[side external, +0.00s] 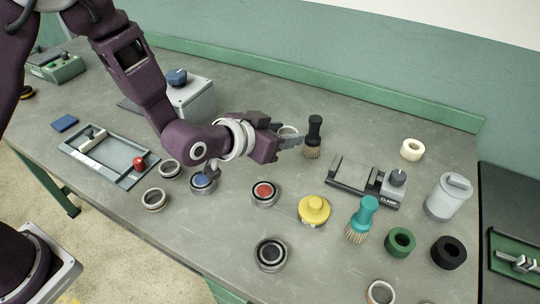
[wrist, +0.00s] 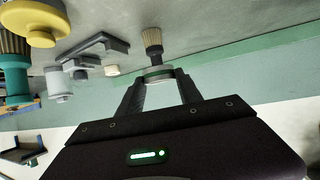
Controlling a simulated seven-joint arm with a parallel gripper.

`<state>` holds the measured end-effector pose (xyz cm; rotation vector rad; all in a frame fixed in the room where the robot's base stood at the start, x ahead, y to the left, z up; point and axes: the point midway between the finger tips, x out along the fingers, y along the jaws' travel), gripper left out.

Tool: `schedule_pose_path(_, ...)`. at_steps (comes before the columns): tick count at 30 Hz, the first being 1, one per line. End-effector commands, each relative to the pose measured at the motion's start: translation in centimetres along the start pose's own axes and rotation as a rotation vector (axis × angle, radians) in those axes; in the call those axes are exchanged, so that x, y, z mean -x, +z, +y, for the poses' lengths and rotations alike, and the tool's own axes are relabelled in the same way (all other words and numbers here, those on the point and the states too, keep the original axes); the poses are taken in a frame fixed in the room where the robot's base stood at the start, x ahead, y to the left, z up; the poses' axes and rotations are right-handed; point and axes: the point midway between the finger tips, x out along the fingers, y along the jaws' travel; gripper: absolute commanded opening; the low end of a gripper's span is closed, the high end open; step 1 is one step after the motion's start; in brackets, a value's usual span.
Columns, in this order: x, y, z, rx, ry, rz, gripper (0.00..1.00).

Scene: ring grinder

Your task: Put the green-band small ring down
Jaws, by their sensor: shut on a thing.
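My gripper (side external: 290,138) is over the middle of the bench, shut on a small pale ring (side external: 288,131). In the wrist view the ring (wrist: 158,73) sits between the two fingertips (wrist: 160,83). The fingers hide part of it, and its band colour is hard to make out. Its height above the bench cannot be judged exactly. A dark-handled brush (side external: 313,138) stands just right of the fingertips in the side view.
Round dishes with blue (side external: 202,181), red (side external: 264,192) and black (side external: 270,254) centres stand in front. Loose rings (side external: 154,199) lie left. A grey clamp fixture (side external: 365,180), yellow knobbed piece (side external: 314,210) and teal brush (side external: 362,218) stand right. Bare bench lies between them.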

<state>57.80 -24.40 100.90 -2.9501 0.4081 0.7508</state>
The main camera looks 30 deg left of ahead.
Motion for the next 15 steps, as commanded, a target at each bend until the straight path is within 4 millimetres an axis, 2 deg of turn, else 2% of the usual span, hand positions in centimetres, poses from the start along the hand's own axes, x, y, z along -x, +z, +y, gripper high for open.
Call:
schedule_pose_path(1, -0.4, -0.2, -2.1, 0.027, -0.048, 0.0, 0.0)
schedule_pose_path(3, -0.8, -0.5, -4.2, 0.056, -0.098, 0.0, 0.0)
schedule_pose_path(6, -1.1, -0.3, -5.9, 0.078, -0.137, -0.002, 0.0)
schedule_pose_path(12, -3.1, 3.5, -6.4, 0.082, -0.148, -0.006, 0.0)
schedule_pose_path(15, -3.9, 4.8, -6.3, 0.082, -0.147, -0.003, 0.0)
